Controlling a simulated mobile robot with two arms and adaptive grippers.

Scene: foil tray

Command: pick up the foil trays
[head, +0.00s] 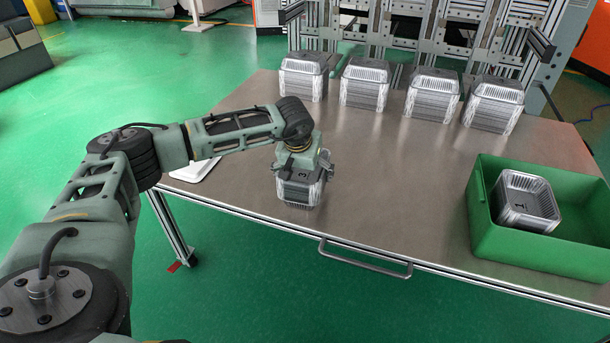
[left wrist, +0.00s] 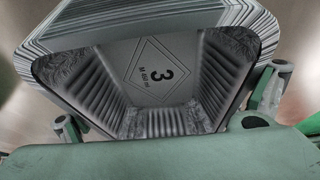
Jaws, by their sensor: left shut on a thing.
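My left gripper (head: 303,172) points down near the table's front edge and is shut on a stack of foil trays (head: 300,191). In the left wrist view this stack (left wrist: 158,72) fills the middle, its top tray marked with a 3, with a finger on either side. I cannot tell whether the stack touches the table. Several more foil tray stacks stand in a row at the back of the table, the leftmost (head: 303,77) to the rightmost (head: 493,105). Another foil tray stack (head: 527,201), marked 1, sits in the green bin (head: 540,259). My right gripper is not in view.
The metal table (head: 400,190) has free room between the held stack, the back row and the bin. A white flat item (head: 196,170) lies at the table's left edge. A handle (head: 365,258) juts from the front edge. Metal framing (head: 400,30) stands behind the back row.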

